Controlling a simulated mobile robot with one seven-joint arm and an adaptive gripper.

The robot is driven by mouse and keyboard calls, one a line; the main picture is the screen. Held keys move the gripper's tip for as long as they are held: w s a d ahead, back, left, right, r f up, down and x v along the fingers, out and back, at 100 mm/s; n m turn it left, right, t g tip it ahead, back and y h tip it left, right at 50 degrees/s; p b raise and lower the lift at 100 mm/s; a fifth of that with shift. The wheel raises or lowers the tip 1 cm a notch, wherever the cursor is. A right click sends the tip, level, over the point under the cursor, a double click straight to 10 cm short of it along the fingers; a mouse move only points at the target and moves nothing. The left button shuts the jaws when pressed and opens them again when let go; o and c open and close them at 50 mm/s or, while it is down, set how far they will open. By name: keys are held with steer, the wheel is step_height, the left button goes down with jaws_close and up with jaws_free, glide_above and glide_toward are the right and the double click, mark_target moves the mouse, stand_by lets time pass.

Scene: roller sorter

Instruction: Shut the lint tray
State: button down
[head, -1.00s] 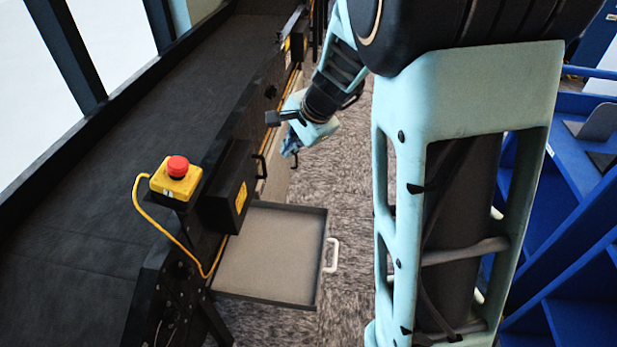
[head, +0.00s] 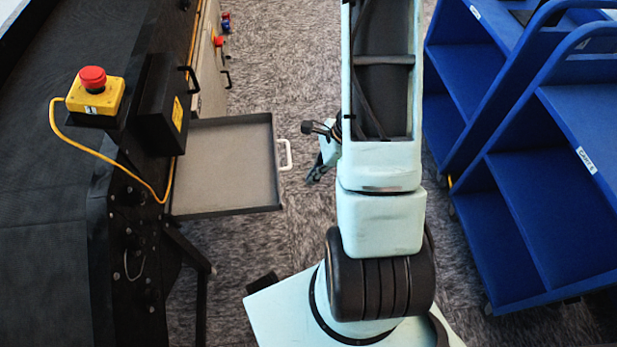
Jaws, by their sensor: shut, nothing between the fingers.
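The lint tray (head: 225,165) is a shallow grey tray with dark rims. It sticks out from the side of the black conveyor, pulled open. Its white handle (head: 286,154) is on the tray's right edge, facing my arm. My gripper (head: 314,176) is to the right of the handle and a little lower in the picture, apart from it. Its dark fingers point down and left and look shut and empty. My arm hides part of the gripper's wrist.
The black conveyor (head: 45,200) runs along the left, with a red emergency button (head: 93,78) on a yellow box and a yellow cable. Blue shelf carts (head: 560,170) stand at the right. Small red and blue items (head: 222,30) lie far back.

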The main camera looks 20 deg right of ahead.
steer(key=w+a+f+b, duration=0.2)
steer(key=a+f, duration=0.4)
steer(key=shift+a+f+b, duration=0.15)
steer(key=shift+f+b, duration=0.15)
steer(key=shift+b, duration=0.1)
steer(key=p, duration=0.2)
glide_toward(197, 202)
steer(key=s+a+f, duration=0.2)
steer(key=shift+s+a+f, duration=0.1)
steer(key=shift+s+f, duration=0.3)
steer(key=shift+w+a+f, duration=0.1)
steer(key=shift+w+a, duration=0.05)
steer(key=shift+a, duration=0.25)
steer(key=shift+d, duration=0.15)
